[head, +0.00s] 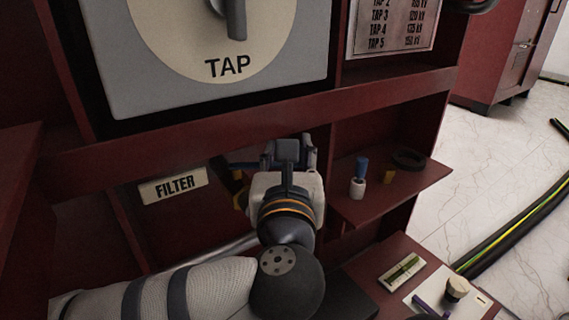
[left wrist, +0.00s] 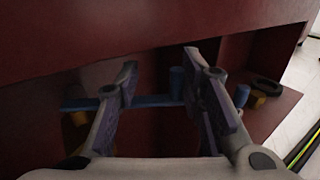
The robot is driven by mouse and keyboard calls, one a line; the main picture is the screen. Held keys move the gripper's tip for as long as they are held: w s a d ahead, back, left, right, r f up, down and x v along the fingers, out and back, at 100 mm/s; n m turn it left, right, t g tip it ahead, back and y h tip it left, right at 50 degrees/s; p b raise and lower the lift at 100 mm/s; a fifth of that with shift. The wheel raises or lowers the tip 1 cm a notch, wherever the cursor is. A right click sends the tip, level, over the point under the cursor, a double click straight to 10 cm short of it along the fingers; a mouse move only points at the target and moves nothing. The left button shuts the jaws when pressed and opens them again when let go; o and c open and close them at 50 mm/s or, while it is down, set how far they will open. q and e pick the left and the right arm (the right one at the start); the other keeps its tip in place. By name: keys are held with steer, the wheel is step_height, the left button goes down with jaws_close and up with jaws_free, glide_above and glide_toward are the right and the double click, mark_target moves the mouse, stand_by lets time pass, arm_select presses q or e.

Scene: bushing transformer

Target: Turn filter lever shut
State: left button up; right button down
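The white FILTER sign (head: 172,185) hangs at the left of the lower compartment. The lever is a blue bar (left wrist: 145,101) with an upright blue end (left wrist: 177,84) in the left wrist view; a bit of blue bar shows in the head view (head: 240,164). My left gripper (head: 289,150) reaches into the compartment below the red beam. Its fingers (left wrist: 160,75) are apart, with the bar crossing between and beyond them; contact is unclear. My gripper and wrist hide most of the lever in the head view. Something purple at the bottom right edge may be part of my right gripper.
A red shelf (head: 420,182) at right holds a blue-handled item (head: 361,168), a yellow block (head: 388,176) and a black ring (head: 408,158). The red beam (head: 240,120) runs above my gripper, under the TAP dial (head: 215,60). A cable (head: 520,225) lies on the floor.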

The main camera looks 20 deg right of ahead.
arm_select(q)
steer(key=v, duration=0.6)
steer(key=shift+a, duration=0.35)
steer(key=shift+f, duration=0.15)
steer(key=shift+a, duration=0.1)
steer(key=s+a+p, duration=0.1)
steer(key=a+p, duration=0.1)
steer(key=a, duration=0.3)
steer(key=shift+s+a, duration=0.35)
steer(key=shift+a, duration=0.05)
steer(key=shift+o, duration=0.6)
steer(key=shift+s+a, duration=0.2)
steer(key=shift+a, duration=0.45)
steer(key=a, duration=0.1)
steer(key=a+p, duration=0.1)
steer(key=shift+s+a, duration=0.35)
steer(key=shift+a, duration=0.05)
steer(key=shift+c, duration=0.6)
steer(key=shift+s+a, duration=0.3)
steer(key=shift+a, duration=0.5)
steer(key=shift+s+a, duration=0.35)
steer(key=shift+a, duration=0.45)
